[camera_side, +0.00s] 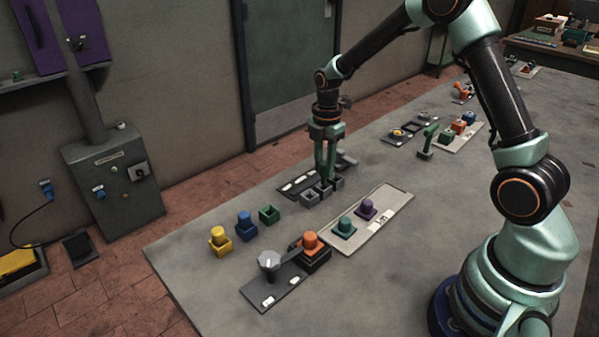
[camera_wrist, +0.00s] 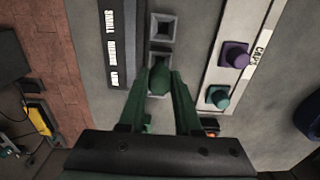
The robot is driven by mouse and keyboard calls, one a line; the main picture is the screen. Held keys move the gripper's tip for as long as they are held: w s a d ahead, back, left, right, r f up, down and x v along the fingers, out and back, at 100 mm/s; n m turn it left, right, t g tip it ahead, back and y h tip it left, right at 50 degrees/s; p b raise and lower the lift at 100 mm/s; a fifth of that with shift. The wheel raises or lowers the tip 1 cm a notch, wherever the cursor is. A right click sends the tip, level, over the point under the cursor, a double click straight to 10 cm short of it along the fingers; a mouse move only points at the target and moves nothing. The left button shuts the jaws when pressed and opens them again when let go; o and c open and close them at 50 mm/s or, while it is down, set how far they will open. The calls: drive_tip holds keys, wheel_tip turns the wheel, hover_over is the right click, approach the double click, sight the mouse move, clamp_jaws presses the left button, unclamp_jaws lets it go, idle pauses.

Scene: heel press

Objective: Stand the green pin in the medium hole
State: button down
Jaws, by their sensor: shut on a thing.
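My gripper (camera_side: 326,176) points down over a row of grey square sockets (camera_side: 308,198) and is shut on the green pin. In the wrist view the green pin's rounded head (camera_wrist: 159,79) shows between the green fingers (camera_wrist: 160,88). It overlaps the near edge of the middle socket (camera_wrist: 159,59), the medium hole by the label order. The far socket (camera_wrist: 163,27) is clear of the pin. The pin's lower end is hidden, so I cannot tell whether it is inside a hole.
A dark label plate (camera_wrist: 112,45) reads small, medium, large beside the sockets. A pale tray (camera_side: 392,208) holds teal and purple caps. An orange-topped press (camera_side: 311,241) stands in front.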

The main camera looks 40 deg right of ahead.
sight(324, 175)
drive_tip(key=shift+f, duration=0.3)
drive_tip(key=shift+f, duration=1.5)
idle(1.6)
drive_tip(key=c, duration=0.5)
unclamp_jaws()
wheel_tip(324, 175, up, 12)
drive_tip(key=shift+f, duration=0.1)
drive_tip(key=shift+r, duration=0.2)
